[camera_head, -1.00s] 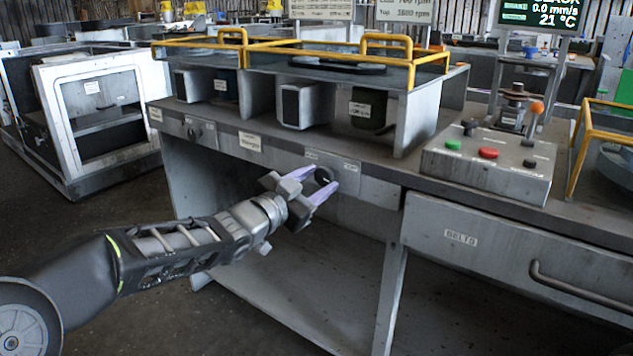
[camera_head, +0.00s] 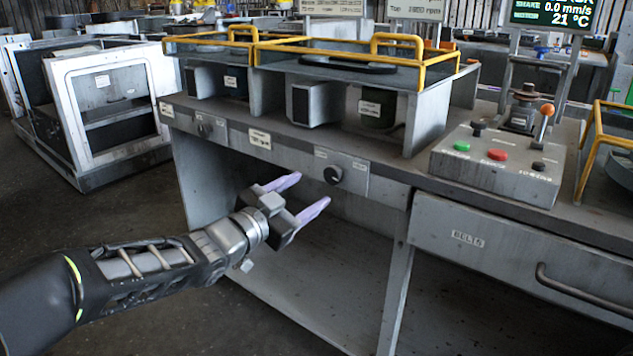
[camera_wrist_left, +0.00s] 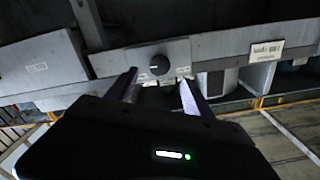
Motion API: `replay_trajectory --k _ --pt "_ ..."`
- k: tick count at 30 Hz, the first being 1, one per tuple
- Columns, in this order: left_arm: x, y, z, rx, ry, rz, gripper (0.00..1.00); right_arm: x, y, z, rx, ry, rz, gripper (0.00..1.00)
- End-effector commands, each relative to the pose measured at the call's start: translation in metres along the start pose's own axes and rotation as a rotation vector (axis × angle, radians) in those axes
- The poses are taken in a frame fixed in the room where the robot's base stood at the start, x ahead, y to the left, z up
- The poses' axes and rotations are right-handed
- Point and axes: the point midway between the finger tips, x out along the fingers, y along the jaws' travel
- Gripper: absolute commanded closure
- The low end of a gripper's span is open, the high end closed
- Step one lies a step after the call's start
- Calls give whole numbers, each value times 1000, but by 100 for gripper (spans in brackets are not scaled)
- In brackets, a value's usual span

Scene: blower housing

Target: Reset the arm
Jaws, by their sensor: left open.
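My left gripper (camera_head: 306,196) is open and empty, with two pale purple fingers pointing toward the bench front. It is below and to the left of a black round knob (camera_head: 333,175) on a grey panel, apart from it. In the left wrist view the knob (camera_wrist_left: 159,65) shows beyond my left gripper's spread fingers (camera_wrist_left: 160,88), with nothing between them. My left arm comes in from the lower left. My right gripper is not in view.
The workbench (camera_head: 270,150) carries yellow-railed housings and a control box (camera_head: 497,165) with green and red buttons and an orange-tipped lever. A drawer labelled BELTS (camera_head: 510,250) is at right. A white-framed cabinet (camera_head: 110,105) stands at left. The floor between is clear.

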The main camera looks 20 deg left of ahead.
Motion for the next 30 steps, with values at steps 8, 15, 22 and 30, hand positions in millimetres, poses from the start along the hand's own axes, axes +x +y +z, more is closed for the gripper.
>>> replay_trajectory --k 8,15,22,30 --pt "-8 1 0 0 0 1 40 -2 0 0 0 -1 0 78" --pt "-8 1 0 0 0 1 40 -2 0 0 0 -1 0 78" --pt "-10 -5 18 -80 -52 -47 40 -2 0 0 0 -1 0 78" --pt "-7 75 165 -442 -373 -48 40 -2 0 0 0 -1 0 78"
